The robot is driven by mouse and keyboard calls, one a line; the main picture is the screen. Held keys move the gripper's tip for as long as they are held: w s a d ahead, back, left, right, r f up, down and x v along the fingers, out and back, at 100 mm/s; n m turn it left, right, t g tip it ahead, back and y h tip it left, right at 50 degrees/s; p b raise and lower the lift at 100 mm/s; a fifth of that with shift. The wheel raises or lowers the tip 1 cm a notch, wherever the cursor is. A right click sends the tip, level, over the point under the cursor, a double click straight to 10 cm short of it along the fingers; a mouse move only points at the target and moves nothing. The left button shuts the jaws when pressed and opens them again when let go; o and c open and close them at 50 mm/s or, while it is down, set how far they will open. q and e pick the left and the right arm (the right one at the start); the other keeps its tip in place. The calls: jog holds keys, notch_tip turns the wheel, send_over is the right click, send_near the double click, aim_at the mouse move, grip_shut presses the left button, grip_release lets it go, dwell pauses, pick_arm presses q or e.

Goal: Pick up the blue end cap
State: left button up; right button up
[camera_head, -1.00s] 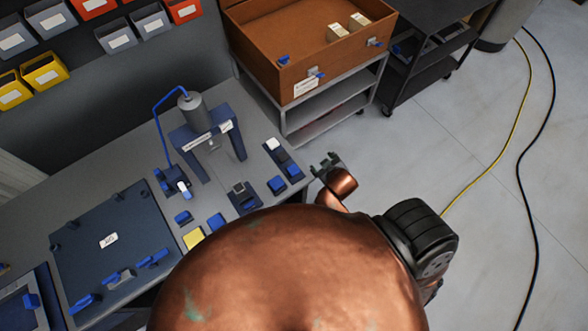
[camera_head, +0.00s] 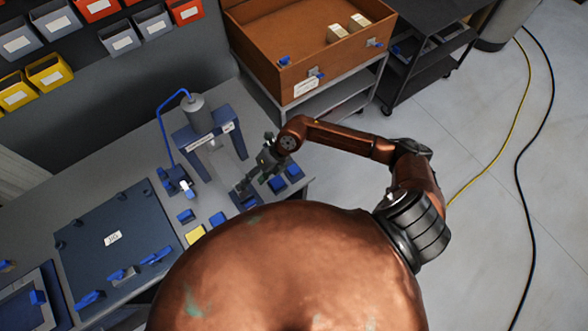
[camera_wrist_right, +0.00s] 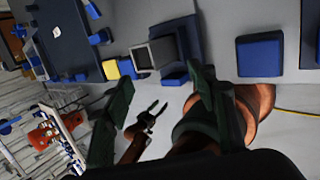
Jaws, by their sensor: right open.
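Several plain blue blocks lie on the bench, and I cannot tell for sure which is the end cap. In the head view, one blue block (camera_head: 278,184) lies right of my right gripper (camera_head: 257,179) and another (camera_head: 217,219) lies left of it. The right wrist view shows a large blue block (camera_wrist_right: 260,56) right of the fingers, apart from them. My right gripper (camera_wrist_right: 162,80) is open and empty, over a dark blue fixture with a grey square piece (camera_wrist_right: 154,53). A small blue part (camera_wrist_right: 175,79) shows between the fingers. My left gripper (camera_wrist_right: 153,113) shows small, its fingers apart.
A yellow block (camera_head: 195,234) and a dark panel (camera_head: 112,240) lie on the bench to the left. A blue press stand (camera_head: 197,133) stands just behind and left of my right gripper. A brown bin (camera_head: 262,50) is beyond the bench. My copper body hides the bench front.

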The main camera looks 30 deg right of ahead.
aim_at(294, 169)
jog(key=d+f+h, duration=0.1)
jog(key=d+h, duration=0.1)
jog(key=d, duration=0.3)
jog(key=d+f+h, duration=0.1)
jog(key=d+h, duration=0.1)
jog(key=d, duration=0.4)
jog(key=w+d+f+g+h, duration=0.1)
jog(key=d+f+h, duration=0.1)
jog(key=d, duration=0.3)
jog(key=shift+d+h, duration=0.25)
jog(key=shift+h, duration=0.15)
jog(key=shift+d+f, duration=0.2)
jog(key=shift+f, duration=0.15)
jog(key=shift+w+d+f+p, duration=0.1)
jog(key=shift+f+p, duration=0.45)
jog(key=shift+f, duration=1.2)
jog(key=shift+w+d+f+p, duration=0.1)
jog(key=shift+f+p, duration=0.4)
jog(key=shift+f, duration=1.2)
jog(key=shift+c, duration=0.2)
jog(key=c, duration=1)
jog(key=shift+r, duration=0.1)
